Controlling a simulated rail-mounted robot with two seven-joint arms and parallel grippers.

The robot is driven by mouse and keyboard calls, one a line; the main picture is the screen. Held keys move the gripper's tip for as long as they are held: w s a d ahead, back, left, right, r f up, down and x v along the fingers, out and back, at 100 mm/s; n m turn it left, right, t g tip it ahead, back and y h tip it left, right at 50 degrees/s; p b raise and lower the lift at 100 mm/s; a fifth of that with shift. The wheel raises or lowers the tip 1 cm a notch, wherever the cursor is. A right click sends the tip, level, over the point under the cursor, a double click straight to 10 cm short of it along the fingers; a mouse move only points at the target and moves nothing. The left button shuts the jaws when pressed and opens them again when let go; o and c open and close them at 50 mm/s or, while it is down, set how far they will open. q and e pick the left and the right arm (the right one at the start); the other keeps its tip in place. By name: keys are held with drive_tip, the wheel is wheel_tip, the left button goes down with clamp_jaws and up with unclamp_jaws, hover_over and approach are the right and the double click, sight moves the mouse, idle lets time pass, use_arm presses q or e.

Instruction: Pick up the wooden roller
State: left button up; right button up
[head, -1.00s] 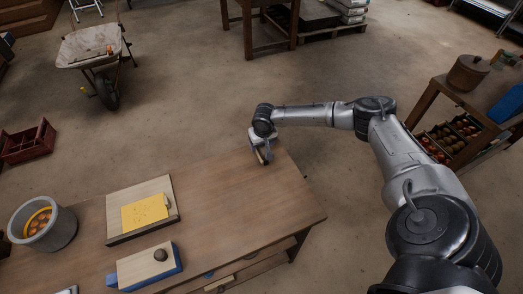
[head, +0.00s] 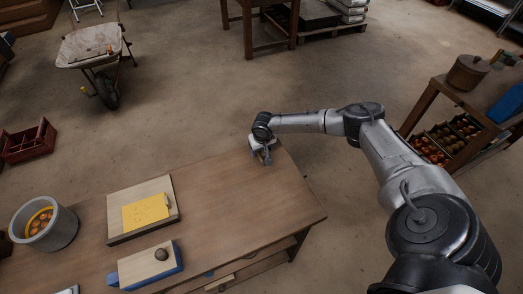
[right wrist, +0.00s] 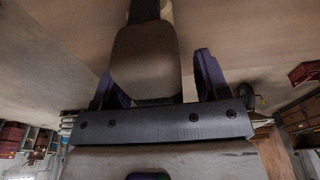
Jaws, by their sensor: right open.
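My right gripper (head: 266,155) is over the far right end of the wooden table (head: 240,205), close to its back edge. In the right wrist view its two dark fingers are apart, and the gripper (right wrist: 155,75) is open. A tan, rounded block-like piece with a dark strip above it, likely the wooden roller (right wrist: 146,62), shows between the fingers. I cannot tell whether the fingers touch it. In the head view the gripper hides most of that spot. My left gripper is not in view.
On the table's left are a board with a yellow sheet (head: 145,212), a blue-edged wooden block (head: 140,270) with a dark knob, and a grey bucket (head: 62,235). The table's middle is clear. A shelf with crates (head: 445,140) stands at right.

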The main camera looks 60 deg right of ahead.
drive_tip(key=shift+f, duration=0.15)
drive_tip(key=shift+c, duration=0.5)
drive_tip(key=c, duration=1)
